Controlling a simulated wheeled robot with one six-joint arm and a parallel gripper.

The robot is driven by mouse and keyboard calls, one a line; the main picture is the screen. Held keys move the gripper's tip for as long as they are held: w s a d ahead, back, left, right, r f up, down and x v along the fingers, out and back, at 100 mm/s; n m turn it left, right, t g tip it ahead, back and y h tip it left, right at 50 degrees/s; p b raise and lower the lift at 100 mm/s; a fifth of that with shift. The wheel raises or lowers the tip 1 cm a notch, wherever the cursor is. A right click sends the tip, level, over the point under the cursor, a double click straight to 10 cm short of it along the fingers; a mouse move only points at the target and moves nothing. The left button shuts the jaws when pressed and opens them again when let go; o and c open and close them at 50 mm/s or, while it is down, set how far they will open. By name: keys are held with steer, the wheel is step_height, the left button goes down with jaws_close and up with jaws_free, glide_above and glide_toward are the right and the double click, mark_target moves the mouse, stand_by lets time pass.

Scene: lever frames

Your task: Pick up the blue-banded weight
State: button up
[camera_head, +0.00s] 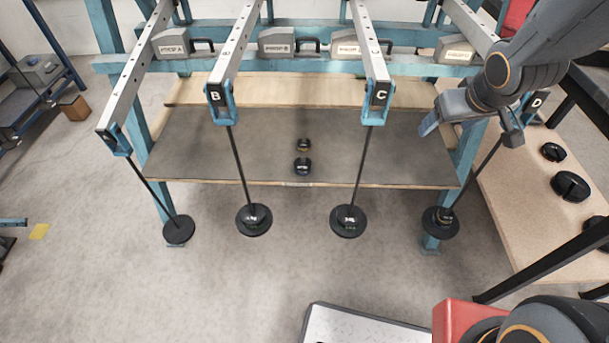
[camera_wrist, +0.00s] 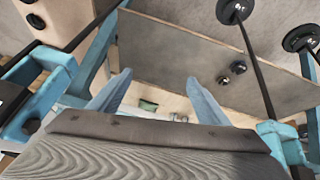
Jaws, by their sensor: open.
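Two small dark weights stand on the grey shelf board (camera_head: 225,140) in the middle of the rack. The front one seems to be the blue-banded weight (camera_head: 302,166), with a bluish tint. The one behind it (camera_head: 303,145) has a brownish band. In the wrist view both show small at the right, and the front one (camera_wrist: 238,67) has a band colour I cannot make out. My gripper (camera_wrist: 158,82) is open and empty, its two blue fingers apart. In the head view my gripper (camera_head: 430,124) is near lever D, above and to the right of both weights.
Levers B (camera_head: 216,98) and C (camera_head: 378,94) reach over the shelf, with rods carrying black discs (camera_head: 254,220) and (camera_head: 348,221) in front. Lever D's rod and disc (camera_head: 440,222) hang below my arm. More weights (camera_head: 570,186) stand on the right table (camera_head: 510,205).

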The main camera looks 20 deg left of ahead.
steer(key=w+a+f+n+t+y+b, duration=0.1)
steer(key=w+a+f+n+y+b, duration=0.2)
steer(key=w+a+f+b, duration=0.35)
steer(key=w+a+f+n+t+y+b, duration=0.1)
steer(key=w+a+f+n+y+b, duration=0.25)
steer(key=a+f+b, duration=0.5)
steer(key=n+g+y+b, duration=0.5)
steer(key=y+b, duration=0.1)
steer(key=b, duration=0.9)
glide_toward(303, 163)
steer(key=r, duration=0.1)
steer(key=a+r, duration=0.1)
steer(key=shift+s+r, duration=0.25)
steer(key=shift+s, duration=0.1)
steer(key=shift+s+a+f+g, duration=0.3)
steer(key=shift+g, duration=0.2)
steer(key=shift+a+f+b, duration=0.15)
steer(key=shift+a+b, duration=0.2)
steer(key=b+x, duration=0.3)
steer(key=x, duration=0.3)
steer(key=shift+w+a+f+b, duration=0.1)
steer(key=shift+a+f+b, duration=0.1)
steer(key=shift+f+b, duration=0.15)
steer(key=shift+a, duration=0.15)
steer(key=shift+r, duration=0.1)
steer(key=c, duration=1.3)
steer(key=shift+r+p, duration=4.75)
steer(key=shift+r, duration=1.8)
